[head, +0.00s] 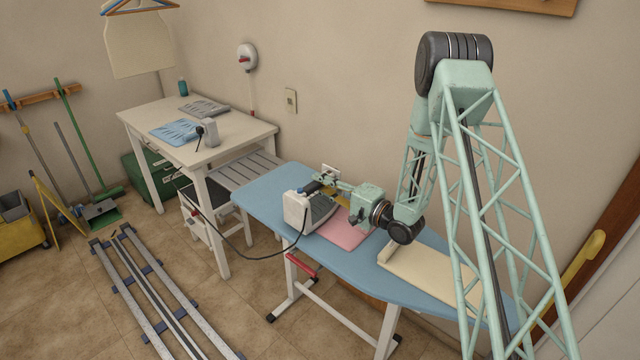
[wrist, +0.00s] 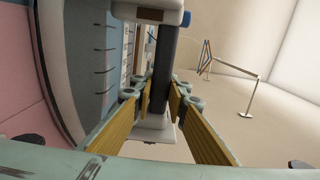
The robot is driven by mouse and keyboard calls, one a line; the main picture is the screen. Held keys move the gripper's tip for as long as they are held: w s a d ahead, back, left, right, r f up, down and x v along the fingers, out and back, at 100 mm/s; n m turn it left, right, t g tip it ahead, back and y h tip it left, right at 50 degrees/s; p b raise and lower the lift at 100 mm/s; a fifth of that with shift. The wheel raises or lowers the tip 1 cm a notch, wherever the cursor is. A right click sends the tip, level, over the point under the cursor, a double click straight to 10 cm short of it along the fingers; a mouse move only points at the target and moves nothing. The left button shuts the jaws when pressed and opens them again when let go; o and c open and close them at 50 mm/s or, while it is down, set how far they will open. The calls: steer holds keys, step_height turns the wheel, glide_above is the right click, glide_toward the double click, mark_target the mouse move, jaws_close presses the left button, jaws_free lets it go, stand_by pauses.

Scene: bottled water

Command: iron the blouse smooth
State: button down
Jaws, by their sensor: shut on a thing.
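My gripper (head: 328,184) is shut on the dark handle of the iron (head: 297,208). In the wrist view the yellow fingers of my gripper (wrist: 160,98) close on the dark handle bar (wrist: 164,72) from both sides. The iron has a white heel and a grey body, with a black cord. It is over the left part of the pink blouse (head: 346,236) on the light blue ironing board (head: 262,190). Whether its sole touches the cloth I cannot tell. Pink cloth also shows at the left edge of the wrist view (wrist: 22,65). The iron and my arm hide part of the blouse.
A cream pad (head: 425,268) lies on the board's right part. The cord (head: 262,257) hangs in front of the board. A white table (head: 240,133) with folded blue (head: 175,132) and grey (head: 204,108) cloths stands behind left. A wall is close behind the board.

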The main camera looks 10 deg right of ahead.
steer(key=shift+r, duration=0.25)
steer(key=shift+r+p, duration=2.1)
steer(key=shift+r, duration=2.3)
steer(key=shift+w, duration=0.1)
